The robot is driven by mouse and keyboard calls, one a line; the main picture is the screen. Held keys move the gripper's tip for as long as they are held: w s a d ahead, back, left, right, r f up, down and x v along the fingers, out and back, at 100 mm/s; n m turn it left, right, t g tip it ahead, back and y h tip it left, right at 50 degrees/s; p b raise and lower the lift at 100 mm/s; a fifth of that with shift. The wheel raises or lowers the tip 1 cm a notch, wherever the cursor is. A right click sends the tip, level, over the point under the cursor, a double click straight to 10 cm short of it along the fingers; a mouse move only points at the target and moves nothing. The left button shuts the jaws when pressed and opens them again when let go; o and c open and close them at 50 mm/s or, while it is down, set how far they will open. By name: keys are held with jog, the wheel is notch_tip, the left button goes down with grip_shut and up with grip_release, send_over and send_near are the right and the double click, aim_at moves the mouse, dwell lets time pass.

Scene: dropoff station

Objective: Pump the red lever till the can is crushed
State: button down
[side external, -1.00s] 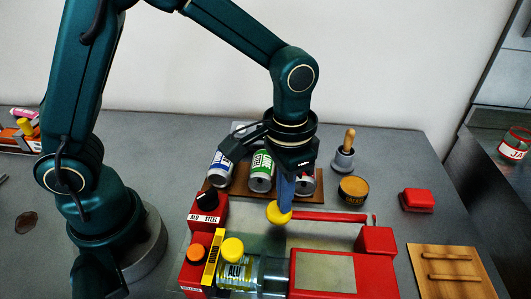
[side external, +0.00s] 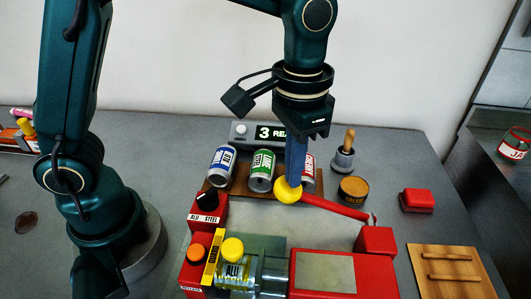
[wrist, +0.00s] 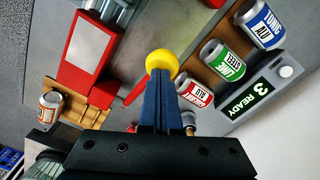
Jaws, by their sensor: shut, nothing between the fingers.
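The red lever (side external: 335,208) slants up to the left from its pivot, with a yellow ball knob (side external: 288,190) at its free end. My gripper (side external: 293,178) is shut with nothing between its blue fingers. Its fingertips are at the knob; the wrist view also shows the knob (wrist: 161,62) right at the tips, and I cannot tell if they touch. The red crusher (side external: 345,275) has a clear chamber holding a can (side external: 233,272) with a yellow-green label, beside a silver ram (side external: 272,275). The chamber's yellow guard partly hides the can.
A display (side external: 270,133) reads "3 READY". A plunger (side external: 344,155), an amber tin (side external: 353,190) and a red block (side external: 417,200) stand to the right.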

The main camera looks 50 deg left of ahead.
dwell(0.3)
jog(key=shift+s+a+f, duration=0.15)
jog(key=shift+f, duration=0.55)
jog(key=shift+s+a+f, duration=0.15)
jog(key=shift+f, duration=0.5)
